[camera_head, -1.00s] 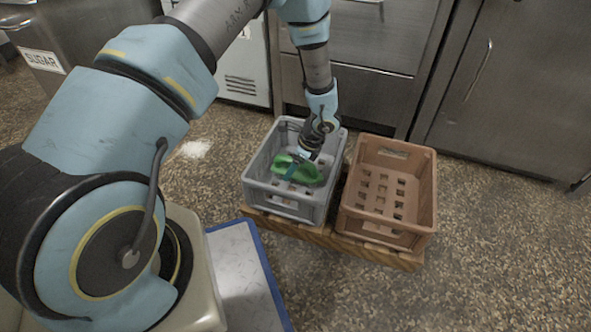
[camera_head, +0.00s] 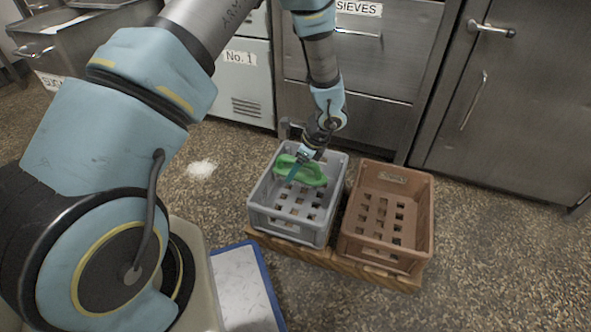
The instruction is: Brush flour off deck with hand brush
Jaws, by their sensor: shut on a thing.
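A green hand brush (camera_head: 312,174) is held by my gripper (camera_head: 297,167) over the far part of the grey crate. My gripper points down and is shut on the brush. The brush lies roughly level, near the height of the crate's rim; I cannot tell whether it touches the crate. A patch of white flour (camera_head: 202,169) lies on the speckled deck (camera_head: 470,240), to the left of the grey crate and apart from it.
The grey crate (camera_head: 290,233) and an empty brown crate (camera_head: 380,250) stand side by side on a wooden pallet (camera_head: 375,274). A blue-edged white mat (camera_head: 243,290) lies at front left. Steel cabinets (camera_head: 395,70) stand behind. Open deck lies around the flour and at right.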

